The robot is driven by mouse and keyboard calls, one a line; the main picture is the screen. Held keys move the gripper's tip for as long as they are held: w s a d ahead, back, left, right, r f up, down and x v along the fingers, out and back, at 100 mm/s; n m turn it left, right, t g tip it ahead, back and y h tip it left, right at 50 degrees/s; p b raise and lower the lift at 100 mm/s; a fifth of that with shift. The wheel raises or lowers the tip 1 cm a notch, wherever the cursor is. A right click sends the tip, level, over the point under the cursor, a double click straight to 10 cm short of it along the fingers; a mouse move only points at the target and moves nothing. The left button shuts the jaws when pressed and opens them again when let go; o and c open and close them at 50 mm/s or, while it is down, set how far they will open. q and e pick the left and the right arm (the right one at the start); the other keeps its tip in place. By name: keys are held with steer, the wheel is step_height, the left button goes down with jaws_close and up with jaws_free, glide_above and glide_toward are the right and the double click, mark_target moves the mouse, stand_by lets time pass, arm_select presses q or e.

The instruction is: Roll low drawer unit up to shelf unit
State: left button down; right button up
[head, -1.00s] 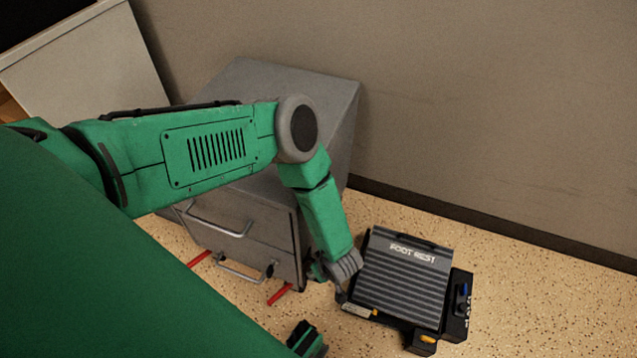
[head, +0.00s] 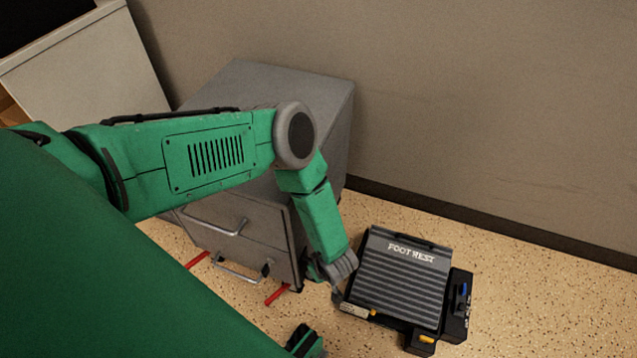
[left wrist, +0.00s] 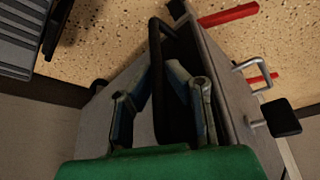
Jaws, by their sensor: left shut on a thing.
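The low drawer unit (head: 262,88) is a grey metal cabinet with silver drawer handles, upright on the floor beside the wall. My left arm crosses in front of it and hides part of its top and front. My left gripper (left wrist: 160,74) is shut on a black handle (left wrist: 165,115) on the unit's side; in the head view the gripper is low at the unit's right side. A pale, open-fronted unit (head: 90,70), possibly the shelf unit, stands at the upper left, close to the drawer unit; most of it is cut off. My right gripper is not recognisable in any view.
A black and grey foot rest (head: 400,275) lies on the floor just right of my left gripper. Red strips (head: 277,293) show on the floor at the drawer unit's front. The wall (head: 480,100) runs behind. Speckled floor (head: 540,290) is clear at the right.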

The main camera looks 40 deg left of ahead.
arm_select(q)
steer(key=shift+s+a+r, duration=0.15)
steer(key=shift+s+a, duration=0.2)
steer(key=shift+a, duration=0.05)
steer(key=c, duration=1.6)
jaws_free()
steer(key=shift+s+a, duration=0.15)
steer(key=shift+a, duration=0.35)
steer(key=shift+d+r, duration=0.15)
steer(key=shift+r, duration=0.05)
steer(key=p+v, duration=1.1)
steer(key=v, duration=0.4)
steer(key=shift+r+p, duration=0.15)
steer(key=shift+p, duration=0.2)
steer(key=shift+d, duration=0.1)
